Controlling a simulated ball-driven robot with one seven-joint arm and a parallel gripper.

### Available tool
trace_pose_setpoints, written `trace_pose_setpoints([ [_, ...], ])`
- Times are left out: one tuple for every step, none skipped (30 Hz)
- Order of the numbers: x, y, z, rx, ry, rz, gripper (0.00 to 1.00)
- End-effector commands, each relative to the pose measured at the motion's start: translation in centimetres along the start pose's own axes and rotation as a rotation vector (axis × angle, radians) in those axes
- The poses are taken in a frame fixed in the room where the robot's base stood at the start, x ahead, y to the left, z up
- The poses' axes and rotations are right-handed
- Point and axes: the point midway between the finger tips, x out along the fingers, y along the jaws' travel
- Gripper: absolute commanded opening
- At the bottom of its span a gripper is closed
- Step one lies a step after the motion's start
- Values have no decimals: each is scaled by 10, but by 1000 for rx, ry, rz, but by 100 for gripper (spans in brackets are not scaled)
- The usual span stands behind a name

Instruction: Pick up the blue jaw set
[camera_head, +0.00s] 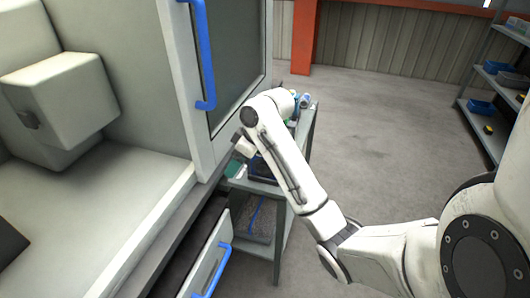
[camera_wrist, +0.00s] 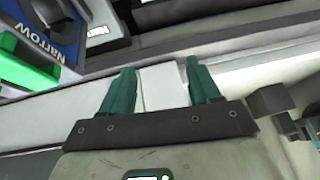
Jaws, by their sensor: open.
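A blue panel (camera_wrist: 64,30) with upside-down white lettering that seems to read NARROW is at the upper left of the wrist view, partly cut off by the frame edge. I cannot tell whether it is the blue jaw set itself or a label for it. My gripper (camera_wrist: 163,82) has two teal fingers, apart, with only a pale surface showing behind the gap. The blue panel lies beyond and to the left of the fingers. In the head view my gripper (camera_head: 237,169) is small, beside the cart top; my arm hides much of that top.
A bright green piece (camera_wrist: 28,66) lies beside the blue panel. A grey cart (camera_head: 283,211) stands against the machine, with small items at its far end. An open drawer with a blue handle (camera_head: 212,270) is close by. Floor to the right is clear, up to a shelf rack (camera_head: 480,110).

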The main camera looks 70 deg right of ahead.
Motion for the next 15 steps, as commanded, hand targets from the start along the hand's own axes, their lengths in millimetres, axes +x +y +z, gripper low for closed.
trace_pose_setpoints([
  [-37,26,-3,-3,-10,30,62],
  [-50,38,-2,-8,-17,41,62],
  [-68,52,1,-15,-29,53,62],
  [-79,62,4,-19,-37,61,62],
  [-90,70,6,-21,-46,69,62],
  [-103,81,11,-24,-57,77,62],
  [-111,87,14,-27,-65,82,62],
  [-117,92,17,-28,-72,86,62],
  [-125,98,20,-28,-81,91,62],
  [-129,101,22,-29,-86,93,62],
  [-132,103,24,-29,-90,94,62],
  [-133,105,26,-30,-94,95,62],
  [-133,107,27,-30,-96,95,62],
  [-131,108,28,-30,-97,95,62],
  [-126,108,29,-31,-98,94,62],
])
